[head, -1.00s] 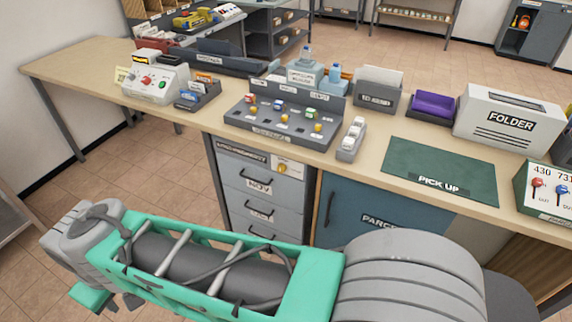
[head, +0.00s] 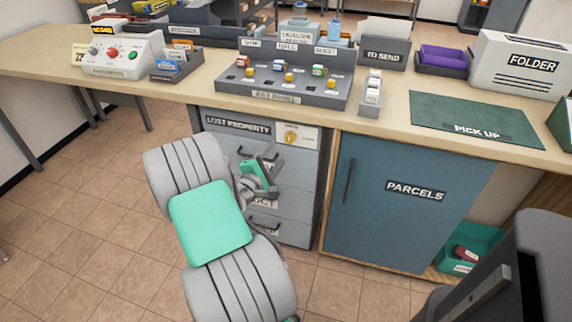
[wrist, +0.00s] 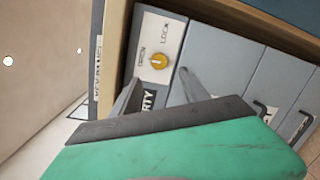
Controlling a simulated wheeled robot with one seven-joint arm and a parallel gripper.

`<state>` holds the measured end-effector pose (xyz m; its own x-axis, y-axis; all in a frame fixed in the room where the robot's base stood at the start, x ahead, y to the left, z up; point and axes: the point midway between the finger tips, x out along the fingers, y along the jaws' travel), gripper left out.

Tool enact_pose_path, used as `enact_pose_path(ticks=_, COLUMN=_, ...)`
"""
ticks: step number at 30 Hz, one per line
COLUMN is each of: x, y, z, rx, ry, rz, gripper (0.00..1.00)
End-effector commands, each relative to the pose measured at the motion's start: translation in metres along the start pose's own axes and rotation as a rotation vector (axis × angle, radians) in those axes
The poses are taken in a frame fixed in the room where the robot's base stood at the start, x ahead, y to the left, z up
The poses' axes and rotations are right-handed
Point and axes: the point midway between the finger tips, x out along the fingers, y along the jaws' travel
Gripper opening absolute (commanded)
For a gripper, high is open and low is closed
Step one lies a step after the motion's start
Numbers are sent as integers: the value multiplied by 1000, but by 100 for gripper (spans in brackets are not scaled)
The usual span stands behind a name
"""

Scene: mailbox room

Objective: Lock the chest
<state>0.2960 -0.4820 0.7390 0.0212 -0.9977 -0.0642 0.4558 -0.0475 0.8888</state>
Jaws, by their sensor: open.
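The chest is a grey drawer unit (head: 298,228) under the counter, marked LOST PROPERTY. Its drawers look closed. A round yellow lock knob (head: 291,137) sits on a pale plate at its top right. In the wrist view the knob (wrist: 158,61) lies between the printed words OPEN and LOCK; I cannot tell for sure which one it points at. My gripper (head: 264,163) is in front of the drawers, below and left of the knob. In the wrist view its open fingers (wrist: 160,80) straddle the line towards the knob, apart from it. Nothing is held.
A blue PARCELS cabinet (head: 400,200) stands right of the chest. Floor left of the chest is clear.

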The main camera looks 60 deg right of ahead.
Motion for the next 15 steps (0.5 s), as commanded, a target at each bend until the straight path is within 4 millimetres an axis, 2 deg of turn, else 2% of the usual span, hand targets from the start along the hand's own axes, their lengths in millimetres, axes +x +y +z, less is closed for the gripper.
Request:
enact_pose_path(ticks=1, x=5, y=-12, z=-1, rx=-69, ry=-11, rz=34, gripper=53)
enact_pose_path(ticks=5, x=16, y=-7, z=3, rx=-128, ry=-17, rz=68, gripper=53)
enact_pose_path(ticks=15, x=75, y=-1, z=3, rx=-121, ry=-15, rz=66, gripper=53)
